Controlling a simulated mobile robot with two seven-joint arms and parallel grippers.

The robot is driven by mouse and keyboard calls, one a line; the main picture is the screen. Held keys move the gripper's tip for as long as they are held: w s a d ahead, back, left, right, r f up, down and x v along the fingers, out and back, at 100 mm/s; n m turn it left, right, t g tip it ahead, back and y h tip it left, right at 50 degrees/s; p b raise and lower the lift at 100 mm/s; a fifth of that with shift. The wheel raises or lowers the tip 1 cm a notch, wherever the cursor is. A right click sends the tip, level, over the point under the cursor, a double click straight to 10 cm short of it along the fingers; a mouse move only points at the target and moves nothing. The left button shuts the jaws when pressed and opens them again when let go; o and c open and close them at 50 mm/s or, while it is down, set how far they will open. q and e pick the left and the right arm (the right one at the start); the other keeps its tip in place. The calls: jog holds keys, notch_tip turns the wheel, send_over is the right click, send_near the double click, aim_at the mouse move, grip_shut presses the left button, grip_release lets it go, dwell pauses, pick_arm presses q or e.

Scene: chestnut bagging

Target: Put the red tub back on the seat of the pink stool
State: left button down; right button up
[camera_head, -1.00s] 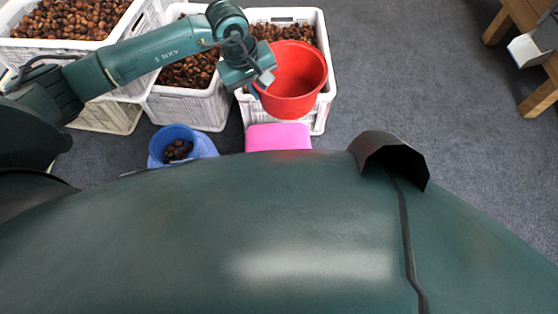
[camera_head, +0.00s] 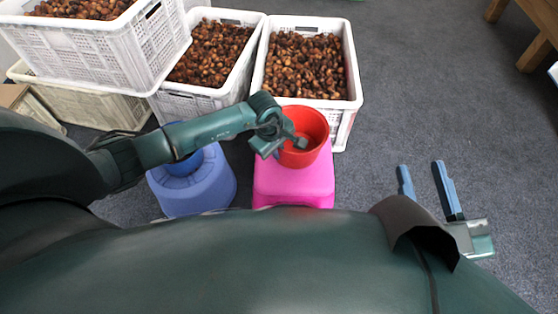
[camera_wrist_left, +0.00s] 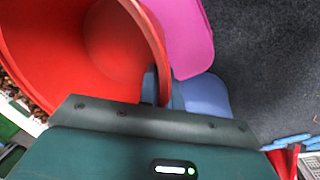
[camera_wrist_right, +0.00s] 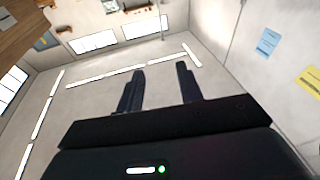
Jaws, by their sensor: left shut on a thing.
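The red tub (camera_head: 306,124) is over the seat of the pink stool (camera_head: 300,183) in the head view. Whether it rests on the seat or hangs just above it I cannot tell. My left gripper (camera_head: 287,143) is shut on the tub's near rim. In the left wrist view the tub (camera_wrist_left: 105,45) fills the upper left, its wall between the fingers, and the pink stool (camera_wrist_left: 182,35) shows beside it. The tub looks empty where I see inside. My right gripper (camera_head: 428,190) is open and empty, off to the right; its spread fingers show in the right wrist view (camera_wrist_right: 160,88).
A blue stool (camera_head: 195,187) with a blue tub (camera_head: 183,165), partly hidden by my left arm, stands left of the pink stool. White crates of chestnuts (camera_head: 347,104) stand behind. A wooden bench (camera_head: 530,45) is at the far right. The grey floor between is clear.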

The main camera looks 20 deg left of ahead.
pick_arm(q)
jog(key=shift+f, duration=0.45)
notch_tip(320, 180, down, 2)
jog(key=shift+f+b, duration=0.25)
jog(key=shift+b, duration=0.55)
jog(key=shift+f, duration=0.25)
jog(key=shift+r, duration=0.1)
jog(key=c, duration=1.6)
grip_release()
pick_arm(e)
jog(key=shift+w+r+n+t+y, duration=0.3)
jog(key=shift+r+t+y, duration=0.1)
jog(key=shift+r, duration=0.2)
